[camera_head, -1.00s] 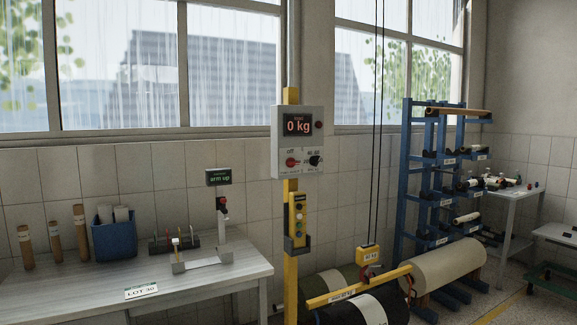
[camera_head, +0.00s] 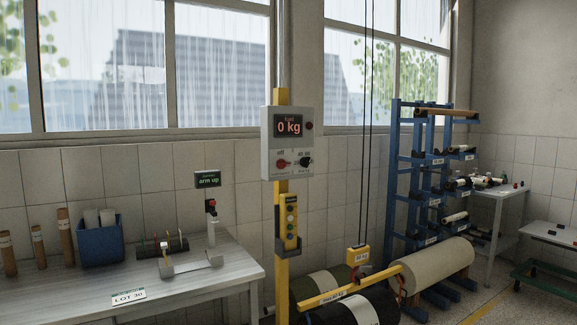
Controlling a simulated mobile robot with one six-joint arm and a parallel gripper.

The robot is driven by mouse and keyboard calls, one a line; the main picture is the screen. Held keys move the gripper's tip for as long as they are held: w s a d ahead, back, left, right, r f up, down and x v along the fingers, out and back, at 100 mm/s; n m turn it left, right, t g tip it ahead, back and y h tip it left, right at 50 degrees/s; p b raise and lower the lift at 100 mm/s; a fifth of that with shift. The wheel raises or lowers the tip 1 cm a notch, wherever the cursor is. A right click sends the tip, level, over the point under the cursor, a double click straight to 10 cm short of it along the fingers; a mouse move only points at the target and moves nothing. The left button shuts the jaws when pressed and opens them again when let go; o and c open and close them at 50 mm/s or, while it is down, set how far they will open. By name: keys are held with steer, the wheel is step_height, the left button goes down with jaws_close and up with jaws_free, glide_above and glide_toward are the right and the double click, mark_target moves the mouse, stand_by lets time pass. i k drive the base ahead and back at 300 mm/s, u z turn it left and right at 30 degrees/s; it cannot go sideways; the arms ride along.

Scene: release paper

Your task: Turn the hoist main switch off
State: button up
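The hoist control box (camera_head: 287,143) is a grey panel on a yellow post (camera_head: 282,235) in the middle of the head view. Its display (camera_head: 289,124) reads 0 kg. Below the display on the left is a red rotary switch (camera_head: 281,163), with small lettering above it that looks like "off". A black knob (camera_head: 306,162) is to its right, and a dark red round button or lamp (camera_head: 310,126) is beside the display. I cannot make out clearly which position the red switch points to. My gripper is not in view.
A yellow pendant (camera_head: 290,217) hangs on the post. A grey workbench (camera_head: 180,282) with a blue bin (camera_head: 101,247) and a small sign reading "arm up" (camera_head: 208,180) is at left. Paper rolls (camera_head: 436,266), a yellow hoist beam (camera_head: 330,292) and a blue rack (camera_head: 394,200) are at right.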

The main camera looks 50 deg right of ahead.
mark_target(281, 163)
steer(key=i, duration=0.85)
steer(key=u, duration=0.05)
